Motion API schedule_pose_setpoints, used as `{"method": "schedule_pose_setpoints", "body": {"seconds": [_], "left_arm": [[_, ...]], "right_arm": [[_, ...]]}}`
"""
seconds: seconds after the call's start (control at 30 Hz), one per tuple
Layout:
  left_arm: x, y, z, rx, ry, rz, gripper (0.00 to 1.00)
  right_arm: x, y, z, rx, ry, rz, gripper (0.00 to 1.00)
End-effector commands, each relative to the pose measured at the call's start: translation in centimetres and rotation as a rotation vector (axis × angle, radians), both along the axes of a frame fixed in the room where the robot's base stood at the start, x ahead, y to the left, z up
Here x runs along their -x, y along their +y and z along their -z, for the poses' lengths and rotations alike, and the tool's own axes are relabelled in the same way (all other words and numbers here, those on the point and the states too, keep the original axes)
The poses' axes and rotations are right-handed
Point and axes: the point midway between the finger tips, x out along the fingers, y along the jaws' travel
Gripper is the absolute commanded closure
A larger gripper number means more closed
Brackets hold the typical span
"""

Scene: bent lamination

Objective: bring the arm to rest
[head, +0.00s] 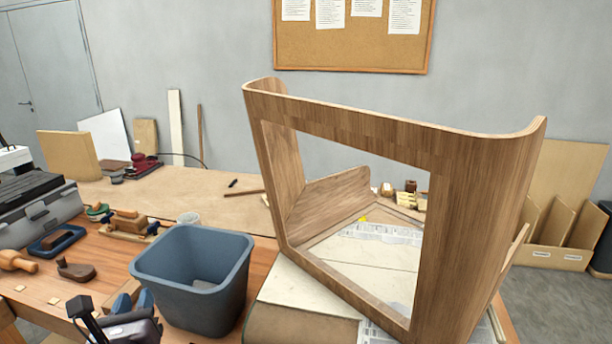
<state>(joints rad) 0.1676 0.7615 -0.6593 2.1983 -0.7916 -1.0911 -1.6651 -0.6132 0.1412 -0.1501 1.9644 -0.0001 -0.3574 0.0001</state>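My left gripper (112,322) shows at the bottom left edge, dark and partly cut off by the frame. It is low in front of the wooden bench, just left of a blue-grey bin (195,275). Its fingers are too cropped to tell whether they are open or shut, and no held object can be made out. My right gripper is not in view. A large bent wood-veneer panel (470,215) with a rectangular opening stands upright on the right of the bench, clear of the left gripper.
A grey toolbox (38,208) stands at the far left. A rear tabletop (185,195) has a wide bare area.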

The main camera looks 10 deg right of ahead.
Motion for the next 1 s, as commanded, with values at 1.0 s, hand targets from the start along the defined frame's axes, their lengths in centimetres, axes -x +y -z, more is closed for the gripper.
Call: {"method": "schedule_pose_setpoints", "body": {"seconds": [1.0], "left_arm": [[6.2, -0.5, 17.9, 2.65, 0.125, -0.273, 0.71]], "right_arm": [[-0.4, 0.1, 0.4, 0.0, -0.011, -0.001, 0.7]]}}
